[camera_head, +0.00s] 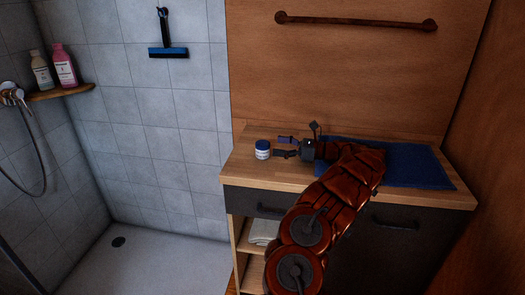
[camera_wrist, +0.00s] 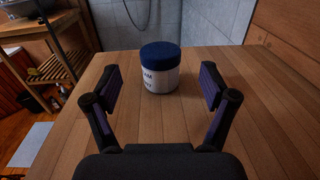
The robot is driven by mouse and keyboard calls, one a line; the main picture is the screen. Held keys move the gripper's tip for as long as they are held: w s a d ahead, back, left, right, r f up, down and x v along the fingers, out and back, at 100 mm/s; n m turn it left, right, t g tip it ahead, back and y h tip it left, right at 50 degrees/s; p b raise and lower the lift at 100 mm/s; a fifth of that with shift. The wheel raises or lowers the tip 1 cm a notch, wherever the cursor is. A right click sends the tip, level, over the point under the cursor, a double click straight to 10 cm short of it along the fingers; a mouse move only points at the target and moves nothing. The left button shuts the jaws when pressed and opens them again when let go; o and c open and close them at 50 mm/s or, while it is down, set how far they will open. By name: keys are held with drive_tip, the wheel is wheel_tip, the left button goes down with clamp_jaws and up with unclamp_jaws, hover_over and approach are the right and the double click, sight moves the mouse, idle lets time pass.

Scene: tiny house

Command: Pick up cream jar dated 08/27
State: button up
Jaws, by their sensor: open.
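The cream jar (camera_head: 262,150) is a small white jar with a dark blue lid, upright near the left end of the wooden counter (camera_head: 238,168). In the wrist view the jar (camera_wrist: 160,78) stands just ahead of the fingertips, roughly centred between them. Some dark lettering shows on its label, but no date can be read. My gripper (camera_wrist: 160,88) is open and empty, low over the counter. In the head view my gripper (camera_head: 283,147) points left at the jar, with a small gap between them.
A blue mat (camera_head: 420,167) lies on the counter behind my arm. The wooden wall panel with a towel bar (camera_head: 355,21) rises behind the counter. The counter's left edge is close beyond the jar. Bottles (camera_head: 64,65) stand on a shower shelf, far off.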

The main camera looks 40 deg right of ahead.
sight(263, 143)
drive_tip(key=shift+x, duration=3.2)
drive_tip(key=shift+c, duration=0.4)
drive_tip(key=c, duration=1.2)
